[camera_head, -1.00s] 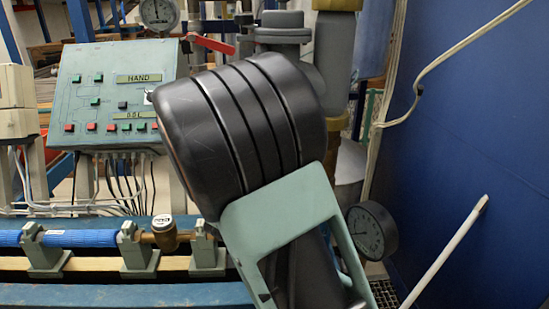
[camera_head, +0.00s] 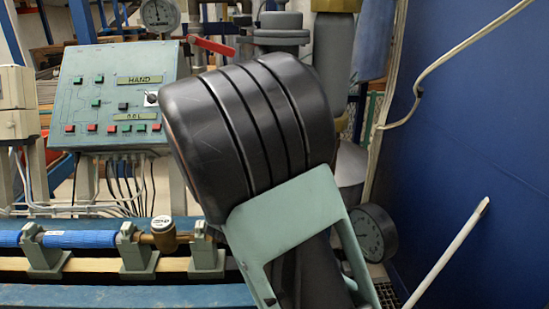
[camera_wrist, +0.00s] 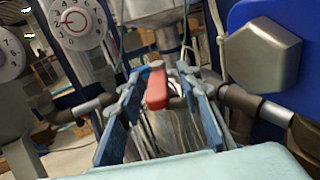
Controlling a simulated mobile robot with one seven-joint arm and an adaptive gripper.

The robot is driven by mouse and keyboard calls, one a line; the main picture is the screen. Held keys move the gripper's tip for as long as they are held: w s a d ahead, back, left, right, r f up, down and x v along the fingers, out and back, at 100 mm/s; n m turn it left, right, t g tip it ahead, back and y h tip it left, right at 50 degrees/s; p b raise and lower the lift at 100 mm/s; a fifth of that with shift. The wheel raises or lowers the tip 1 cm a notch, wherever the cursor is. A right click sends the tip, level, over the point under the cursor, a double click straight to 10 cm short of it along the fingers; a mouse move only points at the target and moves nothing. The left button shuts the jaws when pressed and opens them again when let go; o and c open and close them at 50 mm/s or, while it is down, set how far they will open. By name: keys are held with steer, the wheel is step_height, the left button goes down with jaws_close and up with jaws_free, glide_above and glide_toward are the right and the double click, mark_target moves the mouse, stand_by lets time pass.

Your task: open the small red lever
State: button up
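A small red lever (camera_wrist: 157,90) shows in the wrist view, pointing toward the camera from the pipework. My gripper (camera_wrist: 160,78) is open, with its two blue-grey fingers on either side of the lever. Gaps show between the lever and the fingers; I cannot tell its exact depth between them. In the head view my dark arm link covers the middle, and the gripper is hidden. A red lever handle (camera_head: 213,46) shows behind the panel there; I cannot tell whether it is the same one.
In the wrist view, dial gauges (camera_wrist: 78,22) stand at left and a grey hexagonal block (camera_wrist: 262,53) at right, close to pipes. In the head view, a green control panel (camera_head: 115,95) stands left, a dial gauge (camera_head: 372,233) lower right, and a blue wall (camera_head: 475,130) right.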

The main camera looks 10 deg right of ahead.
steer(key=v, duration=1.2)
